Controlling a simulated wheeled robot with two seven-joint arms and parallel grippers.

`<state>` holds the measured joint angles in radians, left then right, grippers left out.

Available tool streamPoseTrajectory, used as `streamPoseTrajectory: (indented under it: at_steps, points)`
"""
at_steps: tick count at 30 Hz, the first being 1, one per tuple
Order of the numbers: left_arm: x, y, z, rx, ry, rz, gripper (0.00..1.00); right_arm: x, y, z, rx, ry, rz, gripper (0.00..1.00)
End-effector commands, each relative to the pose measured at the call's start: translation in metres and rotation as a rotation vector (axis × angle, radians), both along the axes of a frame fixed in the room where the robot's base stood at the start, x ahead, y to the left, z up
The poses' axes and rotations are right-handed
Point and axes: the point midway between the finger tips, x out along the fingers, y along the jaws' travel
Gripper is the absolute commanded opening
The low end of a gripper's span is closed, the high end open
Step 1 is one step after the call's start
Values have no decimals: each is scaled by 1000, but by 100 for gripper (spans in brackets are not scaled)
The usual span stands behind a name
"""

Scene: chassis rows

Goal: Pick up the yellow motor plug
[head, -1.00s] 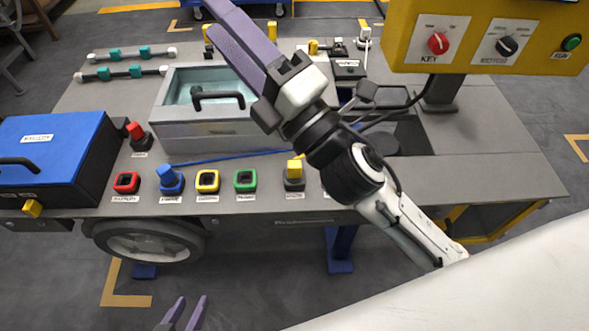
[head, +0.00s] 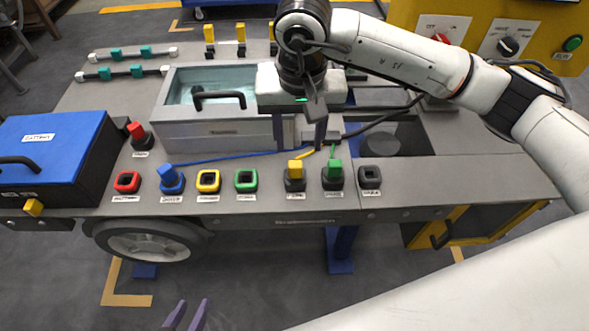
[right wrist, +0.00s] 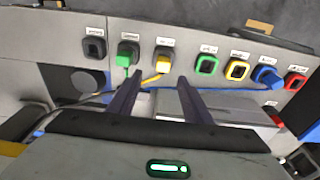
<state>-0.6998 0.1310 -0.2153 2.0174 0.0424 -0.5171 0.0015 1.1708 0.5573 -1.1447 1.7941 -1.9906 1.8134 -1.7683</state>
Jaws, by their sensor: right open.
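The yellow motor plug (head: 295,167) stands upright in a black socket in the front row of the bench. It also shows in the right wrist view (right wrist: 163,66), just past and between my fingertips. My right gripper (head: 299,143) is open and empty, pointing down above and behind the plug, apart from it; in the right wrist view its two fingers (right wrist: 160,80) are spread. My left gripper (head: 187,312) is at the bottom edge of the head view, its two fingers apart and empty, well away from the bench.
A green plug (head: 333,170) stands close right of the yellow plug. An empty black socket (head: 370,175) is further right; a green-rimmed socket (head: 245,180) is to the left. A grey bin (head: 210,132) stands behind. A yellow control box (head: 470,60) is at the back right.

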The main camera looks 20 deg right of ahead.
Motion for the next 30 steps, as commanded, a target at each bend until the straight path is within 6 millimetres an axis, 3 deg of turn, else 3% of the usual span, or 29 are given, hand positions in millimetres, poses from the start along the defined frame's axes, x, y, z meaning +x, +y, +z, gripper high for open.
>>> streamPoseTrajectory:
  at_steps: [6, 13, 21, 30]
  points:
    - [0, 0, -1, 0, 0, 0, 31, 2, -1, -34, -4, 6, 0, 45]
    - [2, 0, 0, -1, -4, 0, 31, 5, 1, -52, 0, 6, 0, 45]
    - [7, 0, 3, -1, -13, 0, 31, 11, 4, -90, 2, 6, -1, 45]
    - [7, 0, 3, -1, -15, 0, 31, 12, 4, -95, 2, 2, 0, 45]
